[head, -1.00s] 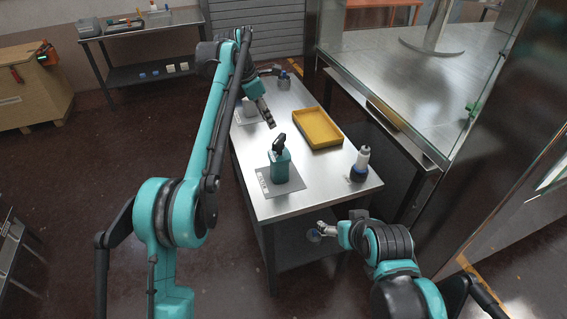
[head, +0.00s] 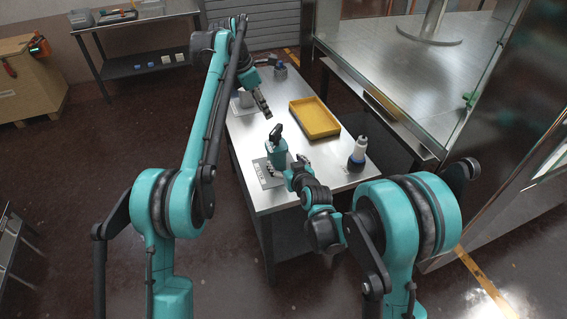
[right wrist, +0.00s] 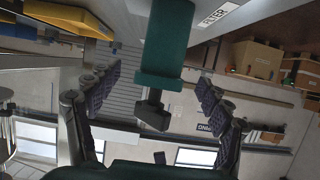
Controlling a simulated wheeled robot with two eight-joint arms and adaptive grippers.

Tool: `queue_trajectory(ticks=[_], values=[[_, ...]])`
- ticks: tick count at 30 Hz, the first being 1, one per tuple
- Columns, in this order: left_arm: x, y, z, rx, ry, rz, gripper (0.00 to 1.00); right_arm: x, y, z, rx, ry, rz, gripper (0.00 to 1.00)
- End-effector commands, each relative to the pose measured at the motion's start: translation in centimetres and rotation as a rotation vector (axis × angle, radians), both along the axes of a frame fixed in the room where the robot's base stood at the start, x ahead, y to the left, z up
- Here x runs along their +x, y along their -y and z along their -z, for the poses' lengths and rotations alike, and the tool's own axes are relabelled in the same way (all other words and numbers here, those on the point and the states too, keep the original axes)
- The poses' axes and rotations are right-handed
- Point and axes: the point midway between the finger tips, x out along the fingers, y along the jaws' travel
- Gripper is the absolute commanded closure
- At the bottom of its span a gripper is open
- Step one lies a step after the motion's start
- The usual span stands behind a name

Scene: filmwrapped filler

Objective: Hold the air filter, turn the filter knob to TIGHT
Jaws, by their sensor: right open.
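The air filter (head: 277,158) is a teal block standing upright on a grey labelled mat (head: 262,170) near the table's front left. Its dark knob (head: 275,133) is on top. The right wrist view, turned upside down, shows the teal body (right wrist: 165,45) and the dark knob (right wrist: 152,112) between my right gripper's spread fingers. That gripper (right wrist: 152,98) is open; contact is not visible. In the head view my right gripper (head: 284,171) is low beside the filter, partly hidden by its own arm. My left gripper (head: 267,112) hangs behind and above the knob, its jaws too small to judge.
A yellow tray (head: 315,118) lies behind and right of the filter. A white bottle with a dark base (head: 358,155) stands at the table's right edge. Another mat with a grey item (head: 244,101) and a small dark container (head: 280,71) sit farther back. A glass-walled bench (head: 400,75) bounds the right.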

Motion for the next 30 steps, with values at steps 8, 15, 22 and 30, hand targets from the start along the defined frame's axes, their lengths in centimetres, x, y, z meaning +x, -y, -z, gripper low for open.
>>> queue_trajectory(ticks=[8,15,22,30], values=[[0.0,0.0,0.0,0.000,0.000,0.000,0.66,1.7,-1.0,1.4,0.004,0.023,-0.006,0.21],[0.0,0.0,0.0,0.000,0.000,0.000,0.66,5.1,-2.1,2.7,0.005,0.023,-0.006,0.21],[0.0,0.0,0.0,0.000,0.000,0.000,0.66,7.3,-2.7,3.5,0.004,0.022,-0.005,0.21],[0.0,0.0,0.0,0.000,0.000,0.000,0.66,7.6,-2.9,3.6,0.005,0.022,-0.005,0.21]])
